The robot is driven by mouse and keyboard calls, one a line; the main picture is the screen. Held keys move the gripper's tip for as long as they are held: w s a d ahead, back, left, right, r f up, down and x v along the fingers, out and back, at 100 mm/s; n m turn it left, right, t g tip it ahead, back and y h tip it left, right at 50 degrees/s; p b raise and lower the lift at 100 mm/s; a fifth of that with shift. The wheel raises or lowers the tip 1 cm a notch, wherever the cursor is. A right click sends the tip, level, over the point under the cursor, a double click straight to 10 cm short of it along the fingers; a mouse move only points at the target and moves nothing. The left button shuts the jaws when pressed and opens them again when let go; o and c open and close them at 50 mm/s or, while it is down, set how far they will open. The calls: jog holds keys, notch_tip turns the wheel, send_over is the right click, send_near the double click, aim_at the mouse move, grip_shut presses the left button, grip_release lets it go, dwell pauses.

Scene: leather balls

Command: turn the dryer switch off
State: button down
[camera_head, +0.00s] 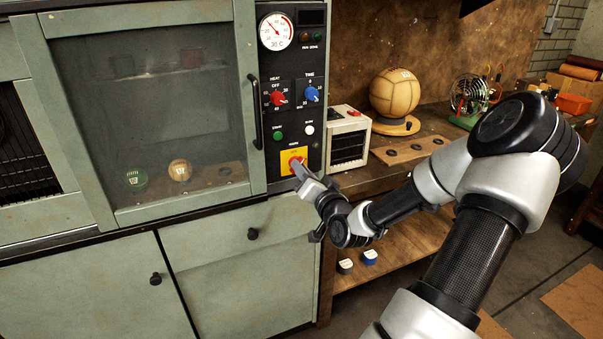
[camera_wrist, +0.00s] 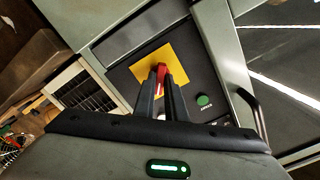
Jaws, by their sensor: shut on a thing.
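The dryer is a grey-green cabinet (camera_head: 244,95) with a dark control panel (camera_head: 287,48) on its right side. Low on the panel is a yellow plate (camera_head: 284,162) with a red switch (camera_head: 295,161) on it. The wrist view also shows the yellow plate (camera_wrist: 178,60) and the red switch (camera_wrist: 161,70). My gripper (camera_head: 299,169) reaches the switch from the lower right. In the wrist view my gripper (camera_wrist: 160,84) has its fingers shut on the red switch, which shows between the tips. The fingers hide part of the switch, so I cannot tell its setting.
Above the plate are a green button (camera_head: 279,136), a white button (camera_head: 310,129), a red heat knob (camera_head: 277,98) and a blue time knob (camera_head: 311,94). A door handle (camera_head: 256,112) stands out to the left. A white box (camera_head: 348,137) stands close right; a leather ball (camera_head: 394,92) sits beyond.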

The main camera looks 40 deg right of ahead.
jog(key=shift+n+b, duration=2.65)
jog(key=shift+n, duration=1.15)
jog(key=c, duration=1.8)
grip_release()
jog(key=p+v, duration=1.5)
jog(key=v, duration=0.2)
jog(key=shift+s, duration=0.25)
